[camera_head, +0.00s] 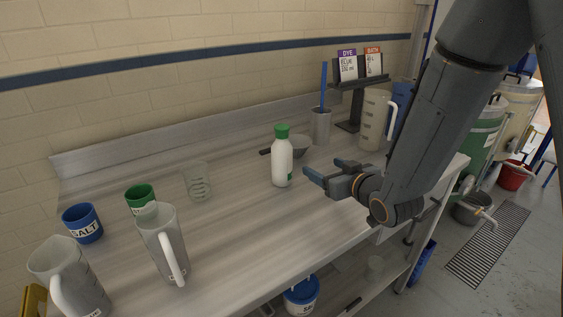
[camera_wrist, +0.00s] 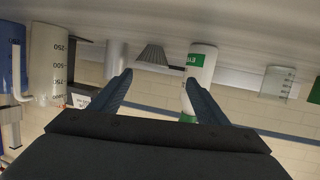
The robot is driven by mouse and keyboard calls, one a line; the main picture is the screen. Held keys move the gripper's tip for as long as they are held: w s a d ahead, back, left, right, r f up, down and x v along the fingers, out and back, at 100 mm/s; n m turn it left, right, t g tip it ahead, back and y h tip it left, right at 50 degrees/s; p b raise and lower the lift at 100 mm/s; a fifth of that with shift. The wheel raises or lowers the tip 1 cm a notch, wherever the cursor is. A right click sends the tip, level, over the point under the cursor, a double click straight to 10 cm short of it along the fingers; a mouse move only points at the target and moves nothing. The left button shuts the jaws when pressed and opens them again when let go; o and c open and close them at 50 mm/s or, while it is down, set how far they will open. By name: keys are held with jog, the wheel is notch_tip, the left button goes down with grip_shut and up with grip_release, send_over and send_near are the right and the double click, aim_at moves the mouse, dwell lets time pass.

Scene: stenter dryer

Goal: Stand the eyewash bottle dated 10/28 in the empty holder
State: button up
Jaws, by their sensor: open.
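A white bottle with a green cap (camera_head: 282,162) stands upright on the steel bench. It also shows upside down in the wrist view (camera_wrist: 203,65), partly behind one finger. Its label is green and white; I cannot read a date on it. My gripper (camera_head: 322,177) is open and empty, to the right of the bottle and apart from it. In the wrist view my gripper's fingers (camera_wrist: 158,86) are spread, and the bottle lies at the right finger rather than midway between them. I cannot make out an empty bottle holder in either view.
A measuring jug (camera_head: 375,120) stands by the card stand (camera_head: 349,97). Left are a clear beaker (camera_head: 196,181), cups and jugs (camera_head: 162,243). The bench front is clear.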

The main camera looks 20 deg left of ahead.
aim_at(282, 150)
jog(key=a+y, duration=0.1)
jog(key=a, duration=0.1)
jog(key=s+a+r+n+y, duration=0.1)
jog(key=a+y, duration=0.1)
jog(key=s+a+r+y, duration=0.1)
jog(key=a, duration=0.2)
jog(key=shift+s+r+n, duration=0.2)
jog(key=shift+n, duration=0.2)
jog(key=shift+w+a+r+y, duration=0.1)
jog(key=shift+w+a+y, duration=0.05)
jog(key=shift+a+y, duration=0.25)
jog(key=shift+f+p+x, duration=0.2)
jog(key=shift+p+x, duration=0.5)
jog(key=shift+x, duration=1.05)
jog(key=shift+f+p+x, duration=0.15)
jog(key=shift+p+x, duration=0.55)
jog(key=shift+x, duration=1.05)
jog(key=shift+w, duration=0.1)
jog(key=shift+c, duration=0.2)
jog(key=c, duration=1.4)
jog(key=shift+r, duration=0.1)
grip_shut()
